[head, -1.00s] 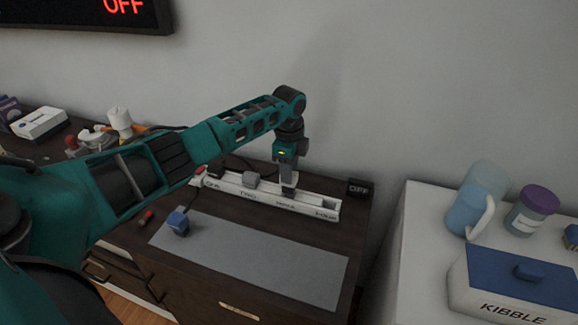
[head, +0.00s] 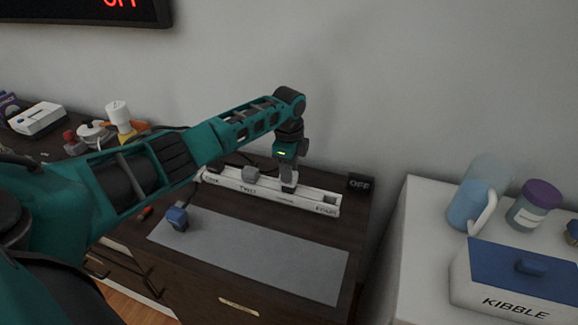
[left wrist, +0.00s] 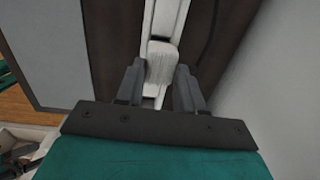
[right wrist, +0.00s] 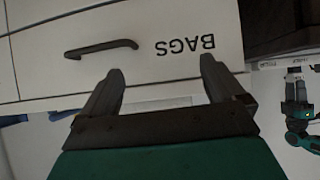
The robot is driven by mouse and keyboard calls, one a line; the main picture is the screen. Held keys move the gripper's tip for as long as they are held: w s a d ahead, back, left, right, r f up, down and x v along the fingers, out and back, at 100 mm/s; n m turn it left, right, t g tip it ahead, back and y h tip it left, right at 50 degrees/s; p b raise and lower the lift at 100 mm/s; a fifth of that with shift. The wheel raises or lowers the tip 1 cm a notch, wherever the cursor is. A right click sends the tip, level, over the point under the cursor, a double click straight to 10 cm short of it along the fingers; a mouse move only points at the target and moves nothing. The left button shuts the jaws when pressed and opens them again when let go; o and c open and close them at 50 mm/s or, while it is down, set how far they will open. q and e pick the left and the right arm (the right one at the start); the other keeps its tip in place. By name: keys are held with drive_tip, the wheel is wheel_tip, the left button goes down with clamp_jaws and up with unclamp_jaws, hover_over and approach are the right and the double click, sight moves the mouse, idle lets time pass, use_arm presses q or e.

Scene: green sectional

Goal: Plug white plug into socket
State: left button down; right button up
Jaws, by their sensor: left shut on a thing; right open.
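The white power strip (head: 265,191) lies along the back of the dark cabinet top, with labelled sockets in a row. My left gripper (head: 288,180) points down at its third socket. In the left wrist view its fingers (left wrist: 160,84) are shut on the white plug (left wrist: 161,63), which sits at the strip; whether it is fully seated I cannot tell. A grey plug (head: 250,174) stands on the strip to the left, and the right end socket (head: 330,200) looks empty. My right gripper (right wrist: 163,88) is open and empty before a drawer labelled BAGS.
A blue plug (head: 177,218) rests at the left edge of the grey mat (head: 255,262). A small black OFF display (head: 359,184) stands right of the strip. A white counter at right holds a kibble box (head: 515,285), a pitcher (head: 478,200) and a jar (head: 535,205).

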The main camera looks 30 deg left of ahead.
use_arm(q)
drive_tip(key=shift+f+b, duration=0.6)
drive_tip(key=shift+f, duration=0.5)
drive_tip(key=c, duration=0.6)
unclamp_jaws()
drive_tip(key=r, duration=0.4)
drive_tip(key=r+p, duration=0.1)
drive_tip(key=r, duration=0.8)
drive_tip(key=shift+s+d, duration=0.15)
drive_tip(key=shift+s, duration=0.15)
